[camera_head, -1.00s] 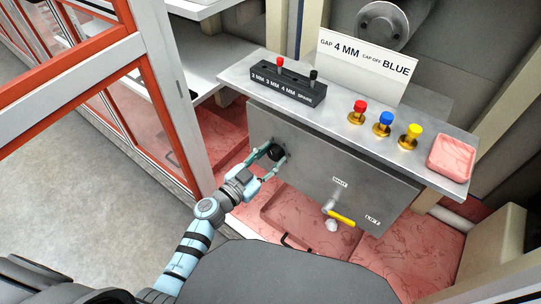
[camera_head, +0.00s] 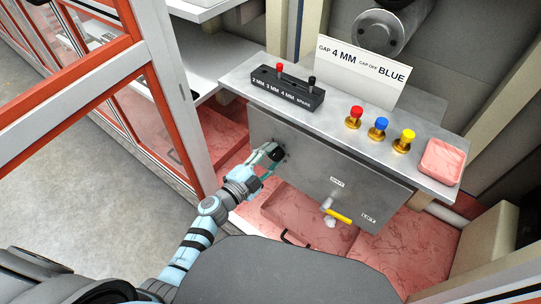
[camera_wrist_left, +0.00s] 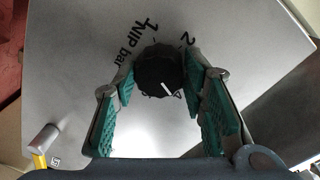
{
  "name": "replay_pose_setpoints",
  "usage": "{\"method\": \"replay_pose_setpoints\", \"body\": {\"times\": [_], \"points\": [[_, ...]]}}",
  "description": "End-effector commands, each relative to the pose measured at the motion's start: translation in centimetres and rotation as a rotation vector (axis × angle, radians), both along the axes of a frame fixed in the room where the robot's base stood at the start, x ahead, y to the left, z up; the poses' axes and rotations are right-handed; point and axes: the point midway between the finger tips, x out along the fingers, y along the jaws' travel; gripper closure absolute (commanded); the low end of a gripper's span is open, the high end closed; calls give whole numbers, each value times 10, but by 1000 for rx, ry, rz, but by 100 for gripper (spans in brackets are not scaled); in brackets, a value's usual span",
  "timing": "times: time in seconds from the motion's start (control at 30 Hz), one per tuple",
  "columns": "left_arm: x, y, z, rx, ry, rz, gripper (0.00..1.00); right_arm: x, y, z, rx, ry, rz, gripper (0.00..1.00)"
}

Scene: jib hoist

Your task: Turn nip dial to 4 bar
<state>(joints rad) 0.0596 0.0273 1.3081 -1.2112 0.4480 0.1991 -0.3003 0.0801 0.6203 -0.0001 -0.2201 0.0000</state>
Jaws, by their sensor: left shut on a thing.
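The nip dial is a round black knob (camera_wrist_left: 158,70) on the grey front panel (camera_head: 335,178). In the left wrist view "NIP bar", "1" and "2" are printed around it, and further marks below are partly hidden. Its white pointer line slants down to the right, past the "2" side; I cannot read the mark it points at. My left gripper (camera_head: 272,155) reaches the panel's left part, and its green-padded fingers (camera_wrist_left: 160,88) sit on both sides of the knob, shut on it. In the head view the fingers mostly hide the knob. My right gripper is not in view.
Above the panel, a shelf (camera_head: 330,120) carries a black slotted block (camera_head: 287,90), a sign (camera_head: 360,72), red (camera_head: 354,117), blue (camera_head: 378,128) and yellow (camera_head: 404,140) knobs, and a pink tray (camera_head: 442,161). A yellow-handled valve (camera_head: 339,217) is lower right. An orange-framed door stands left.

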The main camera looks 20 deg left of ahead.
Motion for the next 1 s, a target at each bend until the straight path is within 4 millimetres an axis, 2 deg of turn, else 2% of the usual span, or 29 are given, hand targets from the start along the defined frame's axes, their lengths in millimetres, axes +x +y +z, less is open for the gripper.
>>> {"method": "replay_pose_setpoints", "body": {"times": [0.67,0.7,0.8,1.0], "points": [[0,0,-1,68,-25,0,89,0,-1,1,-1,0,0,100],[0,0,-1,68,-25,0,58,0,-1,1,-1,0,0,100],[0,0,-1,68,-25,0,42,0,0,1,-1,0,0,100],[0,0,0,67,-26,0,41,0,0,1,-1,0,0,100]]}}
